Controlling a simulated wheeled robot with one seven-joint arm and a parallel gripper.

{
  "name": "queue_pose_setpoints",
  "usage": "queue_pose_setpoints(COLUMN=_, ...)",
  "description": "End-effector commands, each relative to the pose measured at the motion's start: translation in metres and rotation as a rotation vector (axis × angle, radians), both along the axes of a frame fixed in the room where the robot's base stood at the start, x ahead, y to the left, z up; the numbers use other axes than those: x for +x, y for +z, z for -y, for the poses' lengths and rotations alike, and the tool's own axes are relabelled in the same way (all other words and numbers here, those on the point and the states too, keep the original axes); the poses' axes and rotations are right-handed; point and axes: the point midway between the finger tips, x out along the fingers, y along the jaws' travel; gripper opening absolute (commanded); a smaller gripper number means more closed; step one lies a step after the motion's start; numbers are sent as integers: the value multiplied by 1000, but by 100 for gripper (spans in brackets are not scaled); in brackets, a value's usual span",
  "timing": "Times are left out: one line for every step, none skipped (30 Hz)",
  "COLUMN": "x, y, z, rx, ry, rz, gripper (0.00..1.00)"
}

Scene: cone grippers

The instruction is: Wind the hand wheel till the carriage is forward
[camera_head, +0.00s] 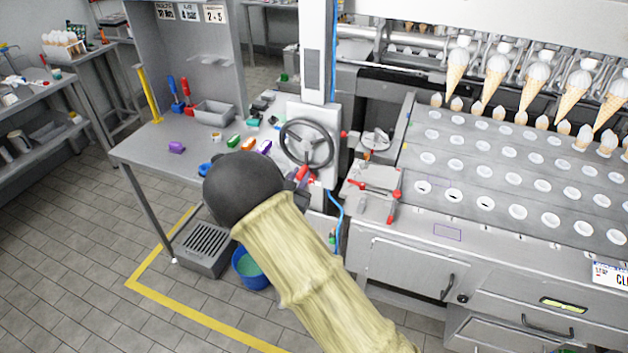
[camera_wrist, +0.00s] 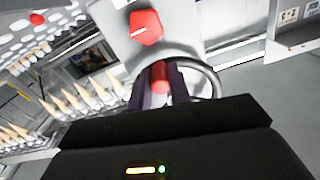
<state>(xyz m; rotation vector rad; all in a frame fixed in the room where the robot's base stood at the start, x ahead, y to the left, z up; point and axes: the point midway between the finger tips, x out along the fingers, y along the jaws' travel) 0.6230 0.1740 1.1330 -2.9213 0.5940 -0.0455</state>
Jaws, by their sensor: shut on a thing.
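The dark hand wheel (camera_head: 331,151) stands upright on the front of a grey box beside the cone machine. Its red handle (camera_head: 302,173) is at the lower part of the rim. In the wrist view the handle (camera_wrist: 160,78) shows between my dark fingers, with the grey wheel rim (camera_wrist: 215,80) curving to the right. My gripper (camera_head: 298,181) is shut on this handle; my dark wrist and sleeved arm hide part of it in the head view. The row of cone grippers with white-topped cones (camera_head: 495,80) hangs over the back of the perforated plate (camera_head: 480,180). Which part is the carriage is unclear.
A red knob (camera_wrist: 146,27) shows just above the handle in the wrist view. A grey workbench (camera_head: 150,150) with small coloured items and a tray (camera_head: 214,113) is left of the wheel. A blue bucket (camera_head: 248,270) stands on the floor below. Red-handled clamps (camera_head: 394,208) sit to the right.

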Motion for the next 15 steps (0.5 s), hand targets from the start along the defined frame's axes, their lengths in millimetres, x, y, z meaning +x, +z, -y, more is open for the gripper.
queue_pose_setpoints(x=0, y=0, z=-5, rx=7, ry=8, rz=7, gripper=0)
queue_pose_setpoints(x=0, y=1, z=-6, rx=9, ry=10, rz=8, gripper=0)
queue_pose_setpoints(x=-1, y=1, z=-7, rx=11, ry=11, rz=8, gripper=0)
queue_pose_setpoints(x=-1, y=1, z=-7, rx=12, ry=11, rz=8, gripper=0)
queue_pose_setpoints(x=-1, y=2, z=-7, rx=12, ry=11, rz=8, gripper=0)
queue_pose_setpoints(x=-1, y=2, z=-8, rx=12, ry=12, rz=8, gripper=0)
queue_pose_setpoints(x=-1, y=2, z=-8, rx=12, ry=12, rz=8, gripper=0)
queue_pose_setpoints(x=-1, y=2, z=-8, rx=12, ry=12, rz=8, gripper=0)
queue_pose_setpoints(x=-1, y=2, z=-8, rx=12, ry=12, rz=8, gripper=0)
queue_pose_setpoints(x=-1, y=2, z=-8, rx=12, ry=12, rz=8, gripper=0)
queue_pose_setpoints(x=-1, y=2, z=-8, rx=12, ry=13, rz=8, gripper=0)
queue_pose_setpoints(x=-1, y=2, z=-8, rx=12, ry=13, rz=8, gripper=24)
queue_pose_setpoints(x=-1, y=2, z=-8, rx=12, ry=12, rz=8, gripper=29)
queue_pose_setpoints(x=-1, y=2, z=-7, rx=12, ry=12, rz=8, gripper=35)
queue_pose_setpoints(x=-1, y=2, z=-7, rx=11, ry=11, rz=8, gripper=42)
